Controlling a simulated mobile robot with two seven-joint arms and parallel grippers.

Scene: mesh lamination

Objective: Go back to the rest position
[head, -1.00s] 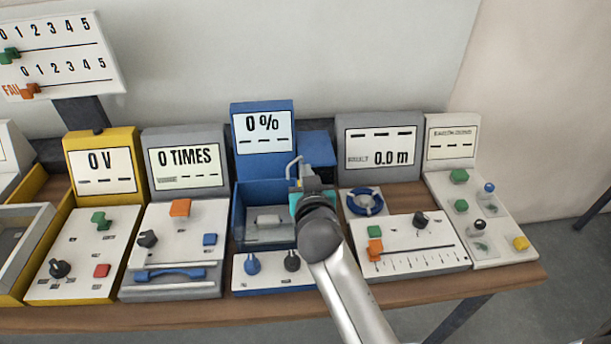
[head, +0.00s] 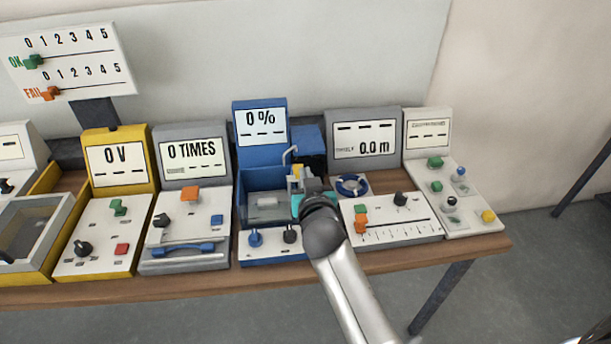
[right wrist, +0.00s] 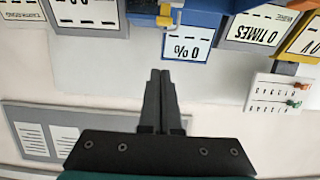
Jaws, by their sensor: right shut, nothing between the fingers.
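My right gripper (right wrist: 161,75) is shut and empty in the right wrist view, its two dark fingers together. In that view it points toward the blue station with the "0 %" display (right wrist: 187,48). In the head view my right arm comes up from the bottom, and its wrist is in front of the right side of the blue station (head: 262,125). A small yellow piece and a grey hook (head: 290,153) show just behind the wrist. My left gripper is not in view.
A wooden table (head: 330,268) holds a row of stations: yellow "0 V" (head: 117,155), grey "0 TIMES" (head: 190,158), grey "0.0 m" (head: 363,140) and a white one (head: 428,130) at right. A score board (head: 70,62) stands at back left. Open floor lies right of the table.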

